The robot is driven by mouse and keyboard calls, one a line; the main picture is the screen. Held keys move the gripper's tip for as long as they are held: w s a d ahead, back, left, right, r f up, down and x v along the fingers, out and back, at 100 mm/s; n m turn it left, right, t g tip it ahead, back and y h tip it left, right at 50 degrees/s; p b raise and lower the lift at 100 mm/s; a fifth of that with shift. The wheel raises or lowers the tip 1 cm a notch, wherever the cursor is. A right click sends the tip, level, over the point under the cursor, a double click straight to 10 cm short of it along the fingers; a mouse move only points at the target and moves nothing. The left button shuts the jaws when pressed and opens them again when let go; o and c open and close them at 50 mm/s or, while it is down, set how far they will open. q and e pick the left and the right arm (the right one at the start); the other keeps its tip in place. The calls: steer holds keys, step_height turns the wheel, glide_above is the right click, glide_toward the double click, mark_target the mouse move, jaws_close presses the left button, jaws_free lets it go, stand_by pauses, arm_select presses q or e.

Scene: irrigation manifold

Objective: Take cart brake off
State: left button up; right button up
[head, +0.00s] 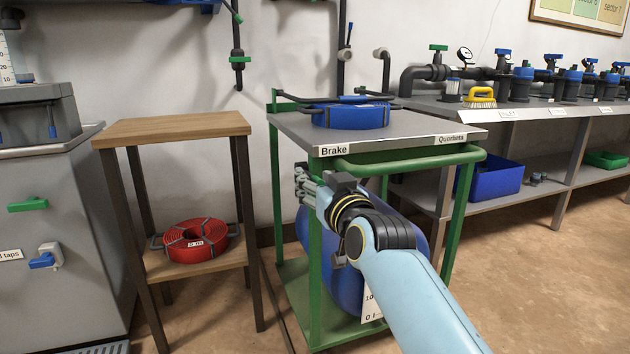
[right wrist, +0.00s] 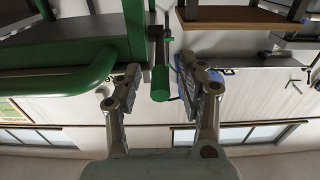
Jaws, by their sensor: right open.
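The green-framed cart (head: 466,200) has a grey top with a "Brake" label (head: 334,150) at its front left corner. My right gripper (head: 303,182) is just below that label, by the cart's left front post. In the right wrist view my right gripper (right wrist: 158,78) is open. A dark lever with a green grip (right wrist: 160,84) shows between its fingers, apart from both as far as I can see. In the head view this lever is hidden behind my gripper. My left gripper is not in view.
A blue hose coil (head: 348,117) lies on the cart top, and a blue tank (head: 345,278) sits below. A wooden stand (head: 172,128) with a red hose coil (head: 195,240) is close on the left. A pipe bench (head: 560,112) is at right.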

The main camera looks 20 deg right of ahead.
jaws_close()
stand_by(0.4)
steer(key=shift+r, duration=0.1)
